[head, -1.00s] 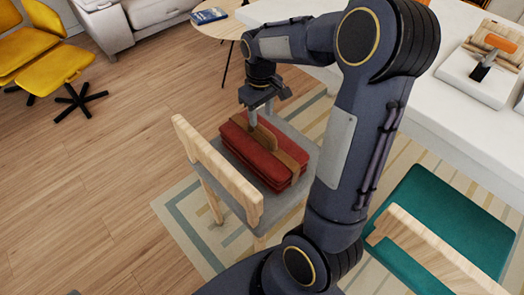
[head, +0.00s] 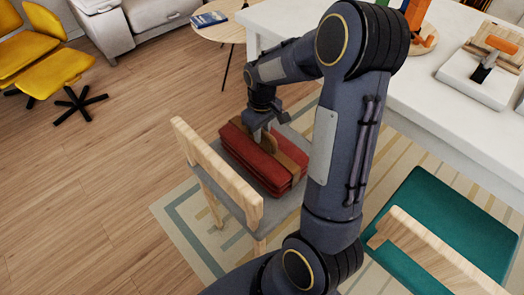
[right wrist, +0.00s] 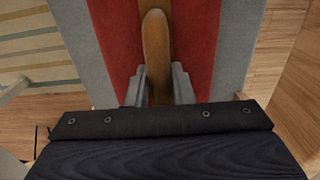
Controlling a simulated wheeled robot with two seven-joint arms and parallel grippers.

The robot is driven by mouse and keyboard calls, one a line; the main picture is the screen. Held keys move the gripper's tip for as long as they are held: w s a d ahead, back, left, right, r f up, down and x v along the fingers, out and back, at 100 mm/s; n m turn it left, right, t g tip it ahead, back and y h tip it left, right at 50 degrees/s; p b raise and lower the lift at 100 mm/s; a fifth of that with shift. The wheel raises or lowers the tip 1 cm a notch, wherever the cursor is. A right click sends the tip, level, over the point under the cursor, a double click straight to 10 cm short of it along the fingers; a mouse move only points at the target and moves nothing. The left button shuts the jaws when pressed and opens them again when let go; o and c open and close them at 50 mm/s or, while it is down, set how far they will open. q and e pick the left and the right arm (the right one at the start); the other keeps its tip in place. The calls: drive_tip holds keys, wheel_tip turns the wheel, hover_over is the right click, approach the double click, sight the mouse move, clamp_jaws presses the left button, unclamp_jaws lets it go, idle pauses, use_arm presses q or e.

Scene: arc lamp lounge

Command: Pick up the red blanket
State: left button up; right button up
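The red blanket (head: 248,160) lies folded on the grey seat of a wooden chair (head: 283,212), with a brown strap around it and a brown handle on top. My right gripper (head: 267,132) is directly above it, pointing down. In the right wrist view, the two fingers of my right gripper (right wrist: 160,88) sit close against both sides of the handle (right wrist: 156,45), with no clear gap. Red cloth of the blanket (right wrist: 198,40) shows on both sides of the handle. The blanket still rests on the seat. My left gripper is not in view.
The chair's wooden backrest (head: 215,170) stands at the near left of the blanket. A white table (head: 425,95) is behind and to the right. A teal chair (head: 450,225) is at the lower right. A round side table (head: 222,32) stands at the back. Open floor lies to the left.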

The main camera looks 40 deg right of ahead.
clamp_jaws()
drive_tip(key=shift+w+r, duration=0.1)
idle(1.0)
